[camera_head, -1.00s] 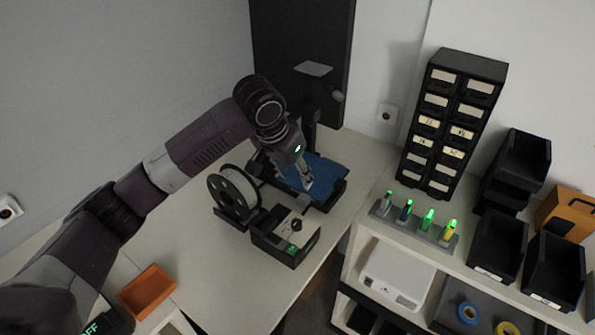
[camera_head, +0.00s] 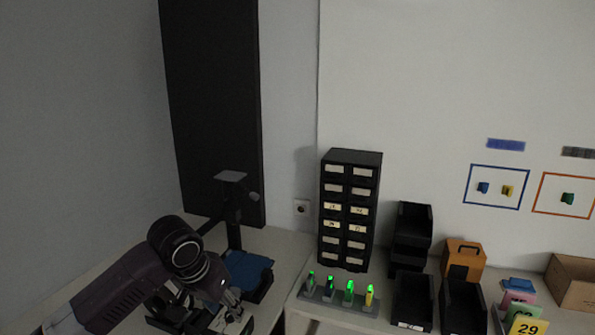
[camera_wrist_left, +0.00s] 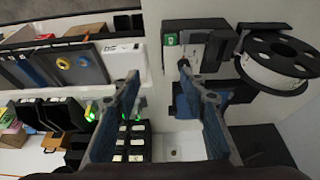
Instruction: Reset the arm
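My left arm comes in from the lower left in the head view. Its gripper (camera_head: 232,296) hangs over the front of the black device with the blue plate (camera_head: 250,268). In the left wrist view the two blue-grey fingers of my left gripper (camera_wrist_left: 160,74) stand wide apart with nothing between their tips. Beyond them show the black and white box (camera_wrist_left: 198,45) and the black spool holder with a white spool (camera_wrist_left: 275,65). My right gripper is in neither view.
A tall black drawer cabinet (camera_head: 350,208), a grey rack with several green-lit items (camera_head: 337,298), black bins (camera_head: 413,300) and an orange box (camera_head: 464,260) stand to the right. A dark tall panel (camera_head: 212,110) is behind the device. The air above the table is clear.

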